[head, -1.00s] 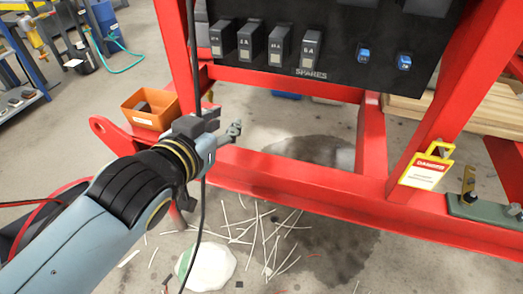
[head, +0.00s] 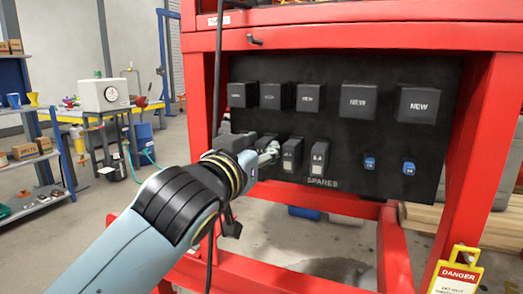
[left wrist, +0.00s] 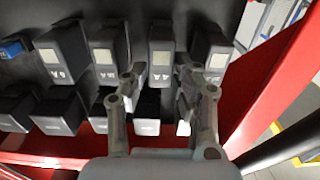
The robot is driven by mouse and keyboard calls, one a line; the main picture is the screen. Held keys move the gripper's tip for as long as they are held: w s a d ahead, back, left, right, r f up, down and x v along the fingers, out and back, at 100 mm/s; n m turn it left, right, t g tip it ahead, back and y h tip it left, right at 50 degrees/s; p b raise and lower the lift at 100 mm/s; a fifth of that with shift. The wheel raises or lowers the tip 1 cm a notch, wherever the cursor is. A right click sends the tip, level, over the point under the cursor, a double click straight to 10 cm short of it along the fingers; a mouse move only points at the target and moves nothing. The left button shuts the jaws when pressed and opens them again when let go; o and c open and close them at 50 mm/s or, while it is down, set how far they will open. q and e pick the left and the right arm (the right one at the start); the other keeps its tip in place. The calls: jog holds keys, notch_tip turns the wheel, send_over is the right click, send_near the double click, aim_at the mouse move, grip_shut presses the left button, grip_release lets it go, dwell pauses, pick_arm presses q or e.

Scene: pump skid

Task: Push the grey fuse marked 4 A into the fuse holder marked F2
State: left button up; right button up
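My left gripper (head: 268,152) is in front of the lower row of dark fuse blocks on the black panel. In the left wrist view, its two fingers (left wrist: 160,88) are apart, one to each side of a fuse block (left wrist: 162,52) whose small upside-down label looks like 4 A. I cannot tell whether they touch it. Beside it are a block with an unclear label (left wrist: 107,48) and one marked 6 A (left wrist: 62,52); the 6 A block also shows in the head view (head: 320,157). No F2 mark is readable. My right gripper is not in view.
Several dark boxes, some marked NEW (head: 358,101), stick out above the fuse row. Two small blue parts (head: 370,163) sit on the panel's right. The red frame (head: 392,245) surrounds the panel, and a yellow danger tag (head: 456,277) hangs lower right.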

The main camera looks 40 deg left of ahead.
aim_at(260, 148)
pick_arm(q)
jog(key=shift+w+a, duration=0.15)
jog(key=shift+w, duration=0.4)
grip_shut()
jog(key=shift+c, duration=1.2)
grip_release()
grip_shut()
jog(key=shift+v, duration=1.6)
jog(key=shift+p+v, duration=0.4)
jog(key=shift+v, duration=1.3)
